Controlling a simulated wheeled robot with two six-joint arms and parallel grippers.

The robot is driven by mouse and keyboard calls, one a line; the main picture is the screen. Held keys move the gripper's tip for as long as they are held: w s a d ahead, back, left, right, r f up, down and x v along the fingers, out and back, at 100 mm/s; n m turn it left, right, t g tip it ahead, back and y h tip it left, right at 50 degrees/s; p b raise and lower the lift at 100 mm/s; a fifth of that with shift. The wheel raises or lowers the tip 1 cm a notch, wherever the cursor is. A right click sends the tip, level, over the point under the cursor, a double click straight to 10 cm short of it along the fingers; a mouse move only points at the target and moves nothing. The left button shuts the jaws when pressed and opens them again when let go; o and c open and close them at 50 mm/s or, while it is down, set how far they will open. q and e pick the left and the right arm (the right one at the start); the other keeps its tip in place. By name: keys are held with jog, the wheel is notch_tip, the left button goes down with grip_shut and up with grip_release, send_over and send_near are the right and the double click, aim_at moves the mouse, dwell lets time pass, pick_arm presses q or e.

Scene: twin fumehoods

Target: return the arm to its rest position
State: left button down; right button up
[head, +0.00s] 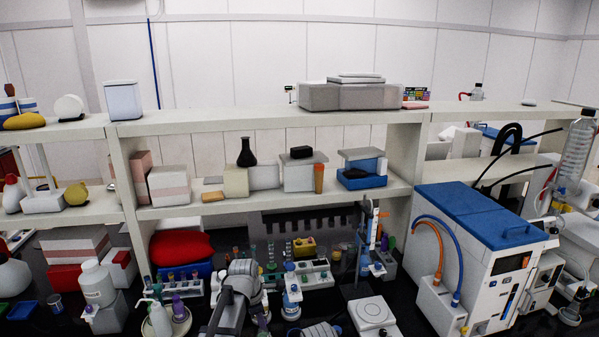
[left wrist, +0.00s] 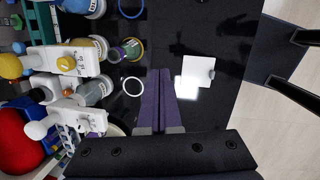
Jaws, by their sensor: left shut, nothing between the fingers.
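My left arm (head: 238,288) reaches up from the bottom of the head view, over the dark bench in front of the shelving. Its fingertips cannot be made out clearly there. In the left wrist view the two purple fingers of my left gripper (left wrist: 163,72) lie together, shut and empty, above the black bench top. No object touches the fingers in that view. My right gripper cannot be made out in either view.
Bottles (left wrist: 92,92) and racks crowd the left of the wrist view. A white square plate (left wrist: 196,70) lies right of the fingers on clear black bench. A blue-topped machine (head: 482,218) stands at the right of the head view; a shelf (head: 270,202) spans behind.

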pick_arm(q)
jog(key=s+d+f+m+y+b, duration=0.1)
jog(key=s+f+m+b, duration=0.3)
jog(key=s+m, duration=0.4)
jog(key=s+d+f+m+g+b, duration=0.1)
jog(key=s+f+m+b, duration=0.3)
jog(key=s+m, duration=0.4)
jog(key=s+d+f+m+g+y+b, duration=0.1)
jog(key=s+d+f+m+b, duration=0.2)
jog(key=s+f+m+b, duration=0.2)
jog(key=s+f+m, duration=0.1)
jog(key=s+m, duration=0.2)
jog(key=m, duration=0.1)
jog(key=shift+s+f+m+y, duration=0.15)
jog(key=shift+f+m+y, duration=0.05)
jog(key=shift+m+y, duration=0.1)
